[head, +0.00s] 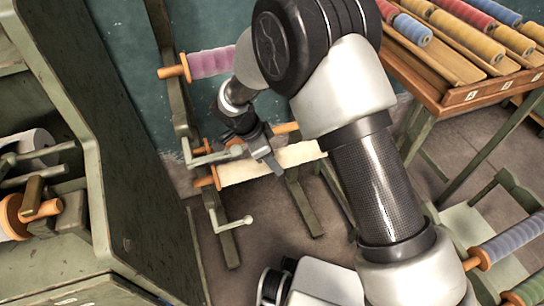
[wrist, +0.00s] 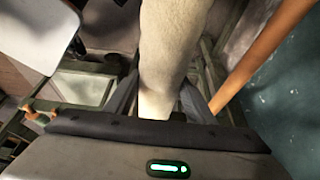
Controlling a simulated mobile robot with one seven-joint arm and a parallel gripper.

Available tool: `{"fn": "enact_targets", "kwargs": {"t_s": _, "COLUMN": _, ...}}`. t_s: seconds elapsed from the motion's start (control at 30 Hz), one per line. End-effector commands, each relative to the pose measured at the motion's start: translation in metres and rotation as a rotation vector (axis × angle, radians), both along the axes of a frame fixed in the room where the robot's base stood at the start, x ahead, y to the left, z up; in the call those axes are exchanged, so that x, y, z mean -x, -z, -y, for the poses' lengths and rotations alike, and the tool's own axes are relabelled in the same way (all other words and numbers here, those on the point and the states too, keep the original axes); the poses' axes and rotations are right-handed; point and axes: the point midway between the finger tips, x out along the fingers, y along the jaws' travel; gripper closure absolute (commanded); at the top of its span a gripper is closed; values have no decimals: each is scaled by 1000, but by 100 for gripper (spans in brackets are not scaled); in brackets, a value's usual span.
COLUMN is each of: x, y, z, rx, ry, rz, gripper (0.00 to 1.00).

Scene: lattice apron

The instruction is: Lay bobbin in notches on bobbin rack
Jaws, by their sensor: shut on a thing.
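The cream bobbin (head: 285,160) has an orange end at its left. In the head view it lies nearly level across the lower part of the bobbin rack, a green frame with an upright (head: 181,118). My gripper (head: 268,160) comes down from above and is shut on the cream bobbin. In the wrist view the cream bobbin (wrist: 168,45) runs between the fingers of my gripper (wrist: 158,100). Its left end is close to the rack upright; I cannot tell whether it touches a notch. Its right end is partly hidden by my arm.
A pink bobbin (head: 211,62) sits higher on the rack. Grey crank handles (head: 236,223) stick out near the upright. An orange bar (wrist: 262,55) passes beside my gripper. A green machine frame (head: 70,130) stands left; a wooden table (head: 470,97) with several bobbins stands right.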

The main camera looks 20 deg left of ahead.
Motion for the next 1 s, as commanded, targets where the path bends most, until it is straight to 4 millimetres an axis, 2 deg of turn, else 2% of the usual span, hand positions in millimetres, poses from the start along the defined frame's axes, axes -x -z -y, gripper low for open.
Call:
{"fn": "enact_targets", "kwargs": {"t_s": 0.5, "x": 0, "y": 14, "z": -1, "rx": 0, "ry": -1, "rz": 2, "gripper": 88}}
{"fn": "enact_targets", "kwargs": {"t_s": 1.0, "x": 0, "y": 15, "z": 0, "rx": -1, "ry": -1, "rz": 1, "gripper": 88}}
